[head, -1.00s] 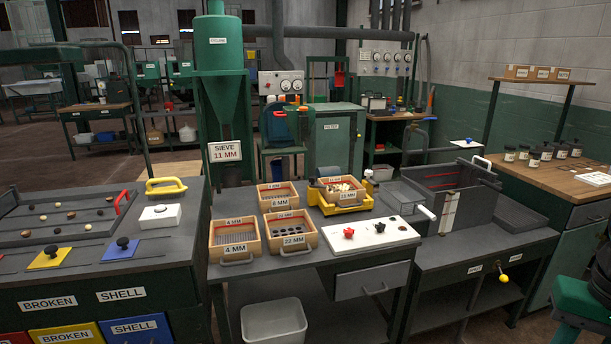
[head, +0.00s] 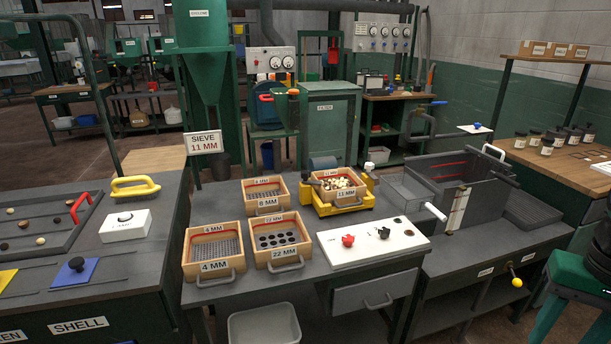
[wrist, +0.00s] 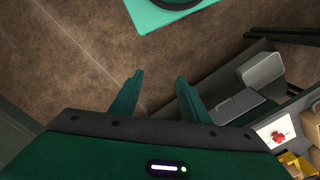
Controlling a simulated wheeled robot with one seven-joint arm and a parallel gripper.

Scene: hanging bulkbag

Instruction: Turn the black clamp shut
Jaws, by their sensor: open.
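I cannot make out for sure which thing is the black clamp. The head view shows a black knob (head: 384,233) beside a red knob (head: 348,241) on a white panel (head: 340,257) at the bench's front. Behind the panel, a wooden 11 MM sieve box (head: 349,195) holding pale pieces sits in a yellow frame (head: 325,209). My gripper (wrist: 159,92) is open and empty in the wrist view, above bare floor and away from the panel (wrist: 270,132) at lower right.
Several wooden sieve boxes (head: 213,246) stand left of the panel. A grey basin (head: 470,197) with a white handle stands to its right. A green hopper (head: 207,70) rises behind. Brown floor (wrist: 60,75) lies under my gripper, beside a grey bench edge.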

